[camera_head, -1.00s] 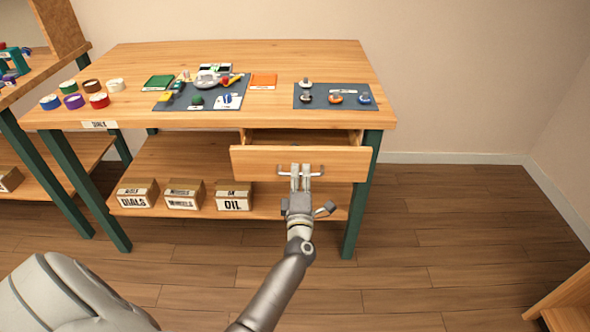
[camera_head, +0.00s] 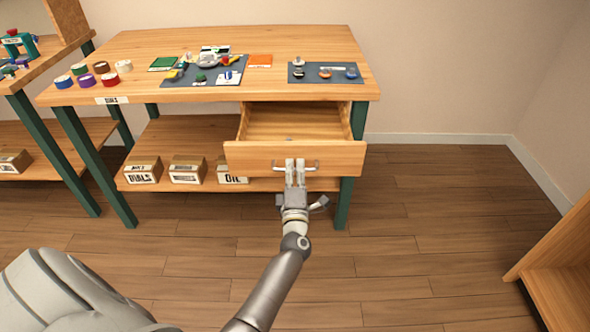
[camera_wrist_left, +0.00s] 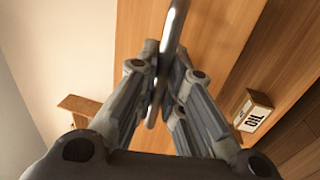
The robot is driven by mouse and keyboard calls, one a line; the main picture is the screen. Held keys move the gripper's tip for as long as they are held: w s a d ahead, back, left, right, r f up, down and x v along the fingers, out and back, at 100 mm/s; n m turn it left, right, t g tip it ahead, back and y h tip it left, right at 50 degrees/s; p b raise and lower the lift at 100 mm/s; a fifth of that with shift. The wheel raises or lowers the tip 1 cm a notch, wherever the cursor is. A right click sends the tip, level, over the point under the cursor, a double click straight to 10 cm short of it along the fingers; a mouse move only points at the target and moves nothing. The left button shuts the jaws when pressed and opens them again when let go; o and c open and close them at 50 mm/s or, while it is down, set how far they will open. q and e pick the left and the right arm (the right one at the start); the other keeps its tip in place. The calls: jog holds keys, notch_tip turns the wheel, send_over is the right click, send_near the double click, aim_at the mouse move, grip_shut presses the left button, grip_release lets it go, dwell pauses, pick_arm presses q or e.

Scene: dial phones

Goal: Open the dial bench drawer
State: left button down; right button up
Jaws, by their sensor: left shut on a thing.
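The wooden drawer (camera_head: 240,158) of the dial bench (camera_head: 133,93) is pulled well out below the right part of the bench top. Its inside shows and looks mostly bare, with a small dark spot near the front. A metal bar handle (camera_head: 312,166) is on its front. My left gripper (camera_head: 295,165) is shut on the handle from the front. In the left wrist view the handle (camera_wrist_left: 172,27) runs between the two fingers of the gripper (camera_wrist_left: 160,75). My right gripper is not in view.
Cardboard boxes (camera_head: 187,170) stand on the lower shelf left of the drawer. Colored rolls (camera_head: 86,81) and dark mats (camera_head: 325,73) with small parts lie on the bench top. A wooden unit (camera_head: 550,265) stands at the right. Floor right of the bench is clear.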

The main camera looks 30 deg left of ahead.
pick_arm(q)
jog(key=c, duration=1.5)
grip_release()
jog(key=v, duration=0.7)
jog(key=shift+s+d, duration=0.15)
jog(key=shift+d, duration=0.05)
